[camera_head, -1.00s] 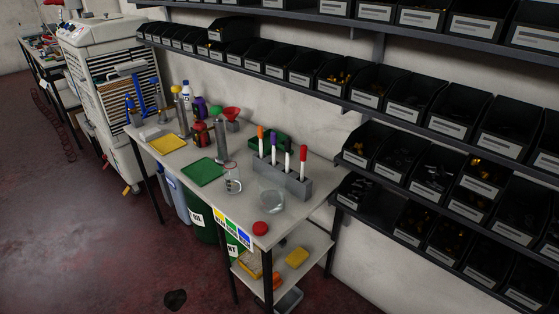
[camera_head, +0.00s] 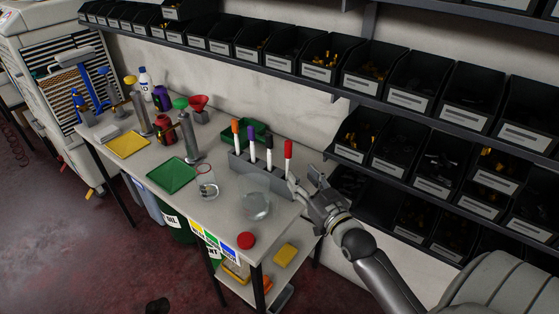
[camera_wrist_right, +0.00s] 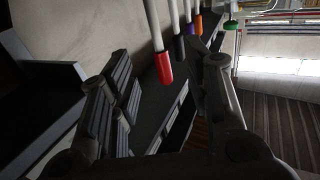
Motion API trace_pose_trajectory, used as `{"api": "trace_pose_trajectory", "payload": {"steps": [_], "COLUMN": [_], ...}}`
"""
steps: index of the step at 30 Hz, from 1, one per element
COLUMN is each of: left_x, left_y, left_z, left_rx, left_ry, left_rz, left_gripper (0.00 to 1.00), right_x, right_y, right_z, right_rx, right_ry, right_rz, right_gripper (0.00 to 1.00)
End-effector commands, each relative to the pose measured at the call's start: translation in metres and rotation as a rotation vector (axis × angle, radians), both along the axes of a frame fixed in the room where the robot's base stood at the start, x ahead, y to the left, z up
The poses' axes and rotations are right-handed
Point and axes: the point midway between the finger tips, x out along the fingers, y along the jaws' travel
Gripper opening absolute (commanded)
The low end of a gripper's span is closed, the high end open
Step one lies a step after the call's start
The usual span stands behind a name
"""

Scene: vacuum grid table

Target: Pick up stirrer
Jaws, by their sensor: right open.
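My right gripper (camera_head: 308,190) is open at the right end of the table, close to the pen rack (camera_head: 246,174). In the right wrist view its fingers (camera_wrist_right: 165,95) are spread, with the red-capped marker (camera_wrist_right: 163,68) showing between them; I cannot tell how far off it is. The gripper holds nothing that I can see. No thing is clearly a stirrer; I cannot tell which one it is. A clear beaker (camera_head: 207,183) and a glass dish (camera_head: 256,207) stand in front of the rack. My left gripper is out of view.
Orange, purple, black and red-capped markers (camera_head: 268,150) stand upright in the rack. A green tray (camera_head: 172,175), a yellow tray (camera_head: 127,145) and metal cylinders (camera_head: 188,138) are further left. A red button (camera_head: 246,240) is at the front corner. Shelves of black bins (camera_head: 381,133) rise behind.

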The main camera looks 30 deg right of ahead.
Motion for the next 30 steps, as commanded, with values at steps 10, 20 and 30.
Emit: {"api": "trace_pose_trajectory", "payload": {"steps": [10, 20, 30], "left_x": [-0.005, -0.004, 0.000], "left_y": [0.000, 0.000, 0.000], "left_z": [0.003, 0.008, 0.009], "left_rx": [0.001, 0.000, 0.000], "left_ry": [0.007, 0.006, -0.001], "left_rz": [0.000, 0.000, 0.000], "left_gripper": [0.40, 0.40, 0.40], "right_x": [0.040, 0.077, 0.092], "right_y": [-0.003, -0.008, -0.009], "right_z": [0.000, -0.001, -0.002], "right_rx": [0.000, -0.001, -0.001], "right_ry": [0.000, 0.001, 0.002], "right_rz": [0.000, 0.000, 0.000], "right_gripper": [0.44, 0.44, 0.44]}}
